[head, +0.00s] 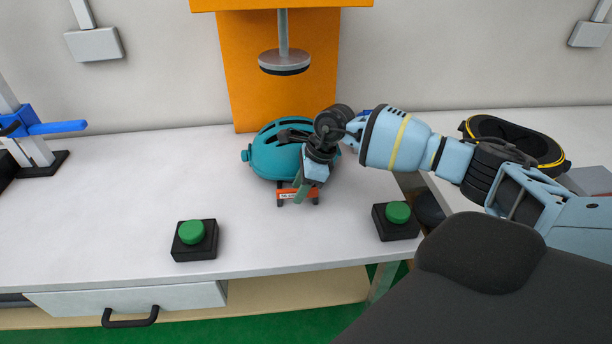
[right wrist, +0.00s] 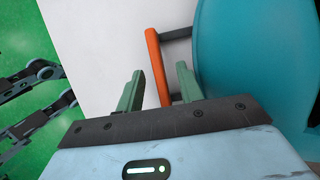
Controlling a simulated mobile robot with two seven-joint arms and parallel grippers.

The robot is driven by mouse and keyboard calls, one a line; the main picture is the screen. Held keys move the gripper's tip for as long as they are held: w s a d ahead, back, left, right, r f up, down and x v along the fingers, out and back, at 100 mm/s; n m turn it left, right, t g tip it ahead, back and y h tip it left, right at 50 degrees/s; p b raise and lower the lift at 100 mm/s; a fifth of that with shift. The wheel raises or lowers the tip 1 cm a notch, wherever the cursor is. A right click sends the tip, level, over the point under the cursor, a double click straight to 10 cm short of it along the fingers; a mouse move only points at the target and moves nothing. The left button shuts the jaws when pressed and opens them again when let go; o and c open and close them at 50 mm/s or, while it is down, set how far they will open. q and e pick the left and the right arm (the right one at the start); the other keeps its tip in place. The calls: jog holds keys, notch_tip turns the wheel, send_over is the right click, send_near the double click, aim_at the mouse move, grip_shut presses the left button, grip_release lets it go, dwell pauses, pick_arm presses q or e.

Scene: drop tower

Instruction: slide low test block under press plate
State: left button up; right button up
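The round grey press plate (head: 284,60) hangs on a rod in front of the orange tower (head: 235,85), above the bench. A teal helmet (head: 270,155) sits on the bench below it and also shows in the right wrist view (right wrist: 250,60). A low red-orange piece with dark legs (head: 287,193), possibly the test block, stands just in front of the helmet. My right gripper (head: 301,192) is at this piece and partly covers it. In the right wrist view the green fingers (right wrist: 160,88) are apart, with the orange bar (right wrist: 156,62) showing between them; contact is unclear. My left gripper is out of view.
Green push buttons on black boxes stand at front left (head: 191,234) and front right (head: 398,213). A blue clamp stand (head: 55,127) is at the far left. A black and yellow ring-shaped item (head: 512,140) lies at right. The bench left of the helmet is clear.

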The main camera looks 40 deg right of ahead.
jog(key=shift+w+a+f, duration=0.1)
jog(key=shift+a+f, duration=0.1)
jog(key=shift+f, duration=0.4)
jog(key=shift+c, duration=0.4)
grip_shut()
dwell(0.8)
